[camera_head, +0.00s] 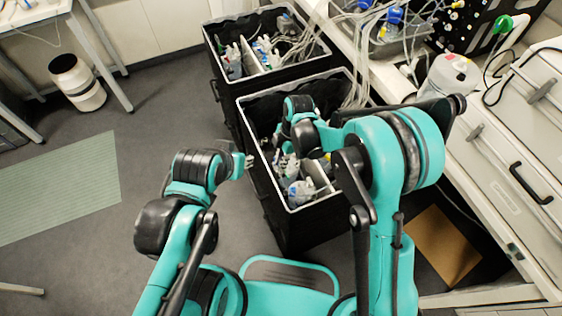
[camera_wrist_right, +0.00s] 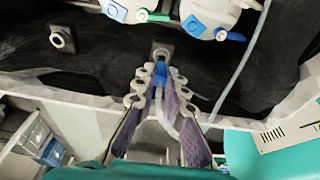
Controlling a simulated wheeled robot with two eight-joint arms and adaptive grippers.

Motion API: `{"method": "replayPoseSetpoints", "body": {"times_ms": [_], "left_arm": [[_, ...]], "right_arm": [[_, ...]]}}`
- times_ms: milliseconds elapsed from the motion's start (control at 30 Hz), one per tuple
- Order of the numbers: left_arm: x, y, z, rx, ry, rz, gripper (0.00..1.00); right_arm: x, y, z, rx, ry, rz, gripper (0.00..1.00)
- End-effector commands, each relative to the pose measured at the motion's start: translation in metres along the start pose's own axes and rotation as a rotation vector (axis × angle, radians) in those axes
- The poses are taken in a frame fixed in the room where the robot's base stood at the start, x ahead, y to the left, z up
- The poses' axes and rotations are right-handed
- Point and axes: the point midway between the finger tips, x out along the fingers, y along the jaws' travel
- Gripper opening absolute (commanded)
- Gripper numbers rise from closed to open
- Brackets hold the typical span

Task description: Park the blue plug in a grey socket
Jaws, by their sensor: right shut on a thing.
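In the right wrist view, my right gripper (camera_wrist_right: 158,84) is shut on the blue plug (camera_wrist_right: 160,72), which shows between its fingertips. A grey socket (camera_wrist_right: 162,49) on the black lining is right in front of the plug; I cannot tell whether the plug touches or enters it. A second grey socket (camera_wrist_right: 62,39) stands to the left with its round opening bare. In the head view, my right gripper (camera_head: 284,160) reaches down into the nearer black crate (camera_head: 296,225), and the plug is hidden there. My left gripper (camera_head: 248,162) is left of this crate, its finger opening unclear.
Bottles with blue and green fittings (camera_wrist_right: 208,14) hang near the sockets. A second black crate (camera_head: 214,62) stands behind the nearer one. A bench with drawers (camera_head: 500,165) runs along the right. Open floor (camera_head: 150,80) lies to the left.

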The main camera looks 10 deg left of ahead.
Motion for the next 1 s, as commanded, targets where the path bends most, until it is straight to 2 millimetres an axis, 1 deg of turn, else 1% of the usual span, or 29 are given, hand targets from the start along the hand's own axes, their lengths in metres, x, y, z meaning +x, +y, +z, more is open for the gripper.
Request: {"method": "replayPoseSetpoints", "body": {"times_ms": [367, 1000], "left_arm": [[0.001, 0.000, 0.001, 0.000, 0.000, 0.000, 0.32], [0.007, 0.000, 0.005, 0.000, 0.000, 0.000, 0.32]], "right_arm": [[0.001, 0.000, 0.000, 0.000, 0.000, 0.000, 0.00], [0.011, 0.000, 0.002, 0.000, 0.000, 0.000, 0.00]]}}
